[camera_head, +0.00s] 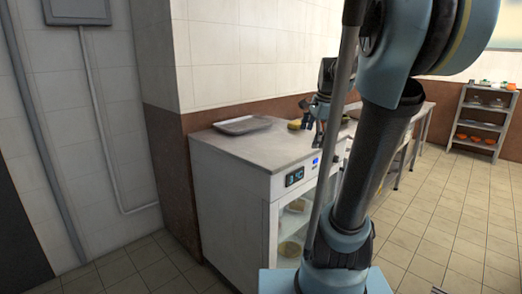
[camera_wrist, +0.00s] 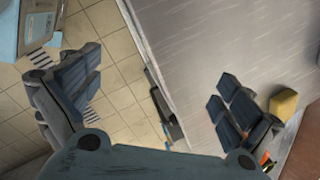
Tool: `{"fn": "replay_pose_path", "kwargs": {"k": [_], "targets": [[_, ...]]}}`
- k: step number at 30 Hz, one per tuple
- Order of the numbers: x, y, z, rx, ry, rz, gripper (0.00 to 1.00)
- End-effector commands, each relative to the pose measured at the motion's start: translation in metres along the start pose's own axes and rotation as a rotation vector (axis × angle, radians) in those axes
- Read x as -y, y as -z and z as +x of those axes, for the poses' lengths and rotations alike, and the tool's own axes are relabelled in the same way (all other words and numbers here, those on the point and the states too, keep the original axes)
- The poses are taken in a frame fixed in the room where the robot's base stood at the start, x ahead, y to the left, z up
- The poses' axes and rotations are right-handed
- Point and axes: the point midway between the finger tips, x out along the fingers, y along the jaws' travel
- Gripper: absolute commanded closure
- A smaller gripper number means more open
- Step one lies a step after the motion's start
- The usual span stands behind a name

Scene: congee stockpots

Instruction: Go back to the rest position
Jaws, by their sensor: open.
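My gripper (camera_head: 308,116) is over the right part of the steel counter top (camera_head: 250,146) in the head view, partly hidden behind my arm. In the wrist view my gripper (camera_wrist: 158,95) has its two dark padded fingers spread wide apart. Nothing is held between them. Below the gap are the counter's front edge and the tiled floor. A yellow object (camera_head: 294,125) lies on the counter close to the gripper. It also shows beside the right finger in the wrist view (camera_wrist: 284,102), apart from the gap between the fingers.
A grey metal tray (camera_head: 243,125) lies at the back left of the counter. The fridge cabinet below has a lit display (camera_head: 294,177) and bowls behind glass. A shelf rack (camera_head: 481,120) stands far right. Tiled floor (camera_head: 450,230) is open at right. A brown-based wall pillar adjoins the counter.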

Motion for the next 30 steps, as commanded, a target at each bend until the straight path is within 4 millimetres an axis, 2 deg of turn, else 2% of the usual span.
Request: {"fn": "replay_pose_path", "kwargs": {"k": [1, 6, 18, 24, 30], "targets": [[-0.019, -0.005, 0.006, -0.009, -0.006, -0.084, 0.01], [-0.076, -0.015, 0.028, -0.036, -0.029, -0.381, 0.01], [-0.200, -0.024, 0.093, -0.079, -0.107, -1.050, 0.01], [-0.243, -0.023, 0.123, -0.086, -0.146, -1.310, 0.01], [-0.258, -0.024, 0.135, -0.088, -0.164, -1.412, 0.01]]}}
